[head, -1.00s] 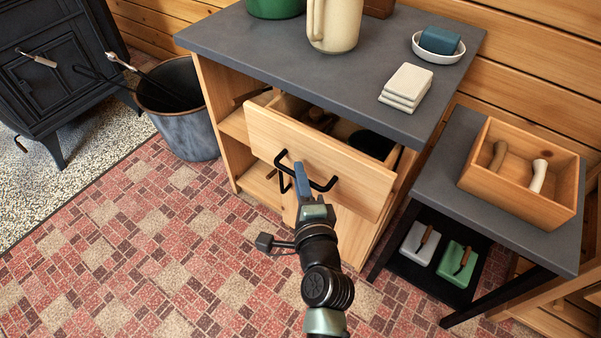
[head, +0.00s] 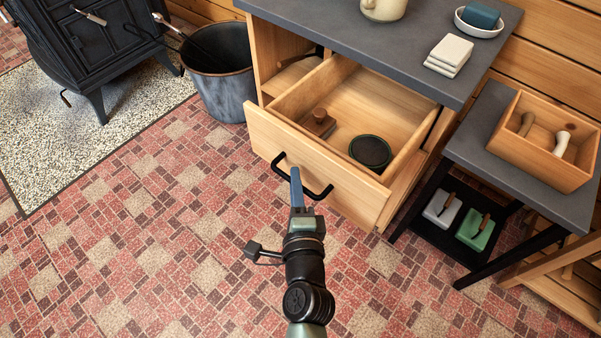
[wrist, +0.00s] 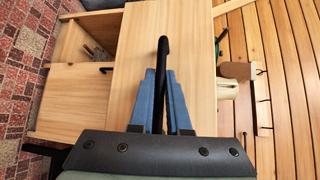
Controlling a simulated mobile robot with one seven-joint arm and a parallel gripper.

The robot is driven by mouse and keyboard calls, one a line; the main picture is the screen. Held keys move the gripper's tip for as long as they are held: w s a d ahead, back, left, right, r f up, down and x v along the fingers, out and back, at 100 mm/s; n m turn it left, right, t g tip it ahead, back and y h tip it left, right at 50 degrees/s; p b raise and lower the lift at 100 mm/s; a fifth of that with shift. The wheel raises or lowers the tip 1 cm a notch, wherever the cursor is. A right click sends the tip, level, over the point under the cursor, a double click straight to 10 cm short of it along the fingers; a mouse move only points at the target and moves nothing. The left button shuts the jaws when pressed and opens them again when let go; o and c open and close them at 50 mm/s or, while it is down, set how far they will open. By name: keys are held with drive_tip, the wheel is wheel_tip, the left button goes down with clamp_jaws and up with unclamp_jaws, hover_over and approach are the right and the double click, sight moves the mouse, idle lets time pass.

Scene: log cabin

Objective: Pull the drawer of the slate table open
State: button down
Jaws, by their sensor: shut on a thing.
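The slate table (head: 330,25) has a dark grey top and a light wood body. Its drawer (head: 318,170) is pulled well out, and its inside shows. In it lie a brown wooden block-like thing (head: 318,123) and a round dark green-rimmed thing (head: 371,151). The drawer has a black bar handle (head: 317,192) on its front. My gripper (head: 297,182) has blue fingers and is shut on this handle near its middle. In the wrist view the fingers stand on both sides of the black handle (wrist: 162,60), in front of the drawer front (wrist: 135,45).
A black stove (head: 85,45) and a metal bucket (head: 215,80) stand at left. A low dark side table (head: 475,145) with a wooden box (head: 540,165) stands close at right of the drawer. The tiled floor in front is clear.

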idle(0.3)
drive_tip(key=c, duration=0.9)
unclamp_jaws()
drive_tip(key=shift+s, duration=0.1)
drive_tip(key=shift+b+v, duration=0.9)
drive_tip(key=shift+v, duration=5.55)
